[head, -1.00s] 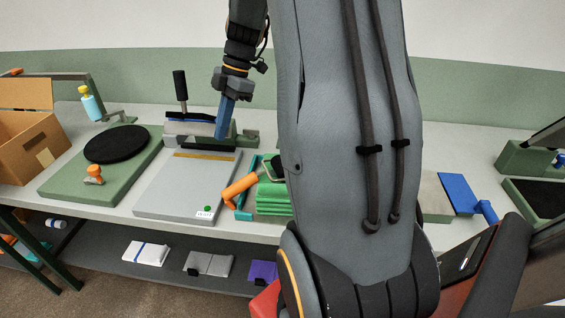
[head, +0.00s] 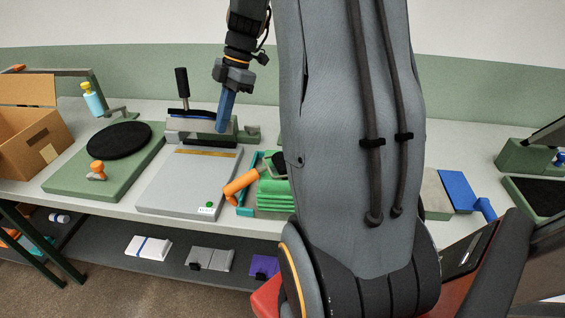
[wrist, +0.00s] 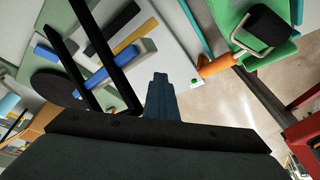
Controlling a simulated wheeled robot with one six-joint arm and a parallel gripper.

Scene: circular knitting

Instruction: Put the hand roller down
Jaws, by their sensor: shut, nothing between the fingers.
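The hand roller (head: 240,186) has an orange handle and a dark roller end. It lies on the green stack (head: 272,196), its handle reaching past the stack's left edge. In the wrist view the roller (wrist: 265,29) shows at the upper right, with its black head over the green stack. My gripper (head: 222,129) is shut and empty, pointing down above the back of the table, left of and behind the roller. Its joined blue fingertips (wrist: 160,78) are apart from the roller in the wrist view. My arm hides part of the stack's right side.
A grey plate (head: 170,192) with a green button lies left of the roller, with a teal bar (head: 245,205) between. A press with an upright black handle (head: 182,84) stands behind. A green board with a black disc (head: 119,140) and a cardboard box (head: 20,150) are further left.

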